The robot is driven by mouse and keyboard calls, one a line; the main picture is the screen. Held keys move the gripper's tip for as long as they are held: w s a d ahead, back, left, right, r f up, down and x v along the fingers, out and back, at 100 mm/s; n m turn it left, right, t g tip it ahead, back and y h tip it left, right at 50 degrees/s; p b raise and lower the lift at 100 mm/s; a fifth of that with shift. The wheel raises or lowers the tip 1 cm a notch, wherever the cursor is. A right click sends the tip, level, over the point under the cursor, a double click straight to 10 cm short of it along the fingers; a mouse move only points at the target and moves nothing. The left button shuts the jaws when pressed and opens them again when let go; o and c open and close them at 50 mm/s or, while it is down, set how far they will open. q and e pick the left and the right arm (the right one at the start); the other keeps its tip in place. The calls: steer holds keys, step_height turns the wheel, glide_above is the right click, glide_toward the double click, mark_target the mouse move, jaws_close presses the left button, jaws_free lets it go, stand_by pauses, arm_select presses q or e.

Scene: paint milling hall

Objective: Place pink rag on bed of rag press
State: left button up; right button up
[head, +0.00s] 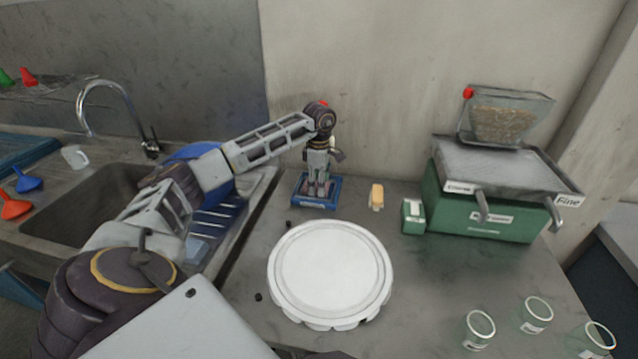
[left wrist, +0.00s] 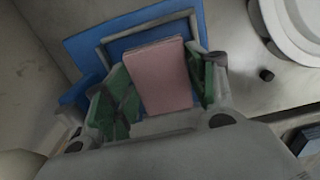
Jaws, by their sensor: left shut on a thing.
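My left gripper (head: 318,187) points straight down over the blue rag press (head: 300,201), which stands on the counter near the back wall. In the left wrist view the gripper (left wrist: 163,92) is shut on the pink rag (left wrist: 160,76), a flat pink block between its green-padded fingers. The blue press (left wrist: 84,48) with its grey frame lies behind the rag in that view. I cannot tell whether the rag touches the bed. In the head view the rag is hidden by the fingers. My right gripper is not in view.
A round white lid (head: 331,268) sits in front of the press. A sink (head: 85,195) is left; several glass jars stand front right.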

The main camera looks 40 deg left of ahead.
arm_select(q)
steer(key=shift+f, duration=0.1)
steer(key=o, duration=1)
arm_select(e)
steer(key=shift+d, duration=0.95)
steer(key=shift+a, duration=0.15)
arm_select(q)
steer(key=shift+r, duration=0.6)
step_height(320, 180, up, 11)
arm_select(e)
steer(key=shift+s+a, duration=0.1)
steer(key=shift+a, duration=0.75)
